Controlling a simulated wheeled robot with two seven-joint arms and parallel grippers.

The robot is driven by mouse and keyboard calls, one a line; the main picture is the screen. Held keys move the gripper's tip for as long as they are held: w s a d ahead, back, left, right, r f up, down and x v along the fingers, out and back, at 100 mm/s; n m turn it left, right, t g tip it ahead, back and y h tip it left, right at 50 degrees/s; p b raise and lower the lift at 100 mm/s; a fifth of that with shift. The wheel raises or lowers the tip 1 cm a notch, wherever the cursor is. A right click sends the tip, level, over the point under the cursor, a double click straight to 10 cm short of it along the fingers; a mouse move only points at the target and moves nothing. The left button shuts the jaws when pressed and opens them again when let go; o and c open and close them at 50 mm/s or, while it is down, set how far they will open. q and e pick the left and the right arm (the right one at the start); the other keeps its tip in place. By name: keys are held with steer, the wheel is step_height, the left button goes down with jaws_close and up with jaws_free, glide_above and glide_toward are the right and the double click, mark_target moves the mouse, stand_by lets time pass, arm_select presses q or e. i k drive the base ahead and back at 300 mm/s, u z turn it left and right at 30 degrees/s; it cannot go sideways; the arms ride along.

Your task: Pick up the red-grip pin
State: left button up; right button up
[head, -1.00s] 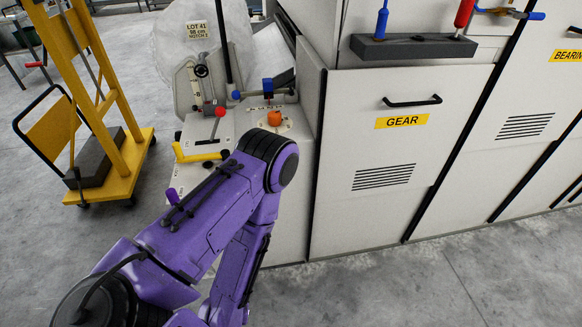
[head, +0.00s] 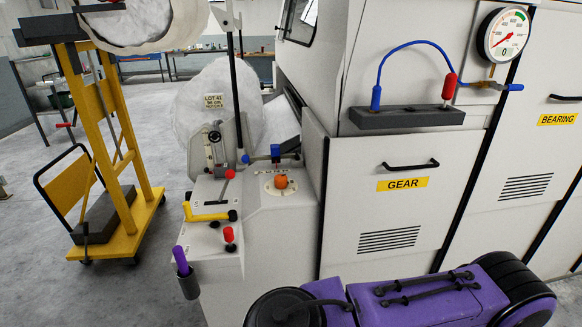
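The red-grip pin (head: 449,87) stands upright in the right end of a dark block (head: 400,117) on the front of the pale machine, above the GREY-white door labelled GEAR. A blue-grip pin (head: 376,97) stands at the block's left end. A blue curved line arches from the blue grip to near the top of the red one; I cannot tell what it joins. One purple arm of mine crosses the bottom right, below the block and apart from it. Neither of my grippers is in view.
A gauge (head: 505,34) and a blue-ended lever (head: 491,86) sit right of the red-grip pin. A control console (head: 267,215) with levers and knobs stands left of the GEAR door. A yellow trolley (head: 117,220) stands farther left. Floor between trolley and console is open.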

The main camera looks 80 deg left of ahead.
mark_target(228, 232)
steer(key=u, duration=0.05)
steer(key=k, duration=1.1)
steer(key=u, duration=1.75)
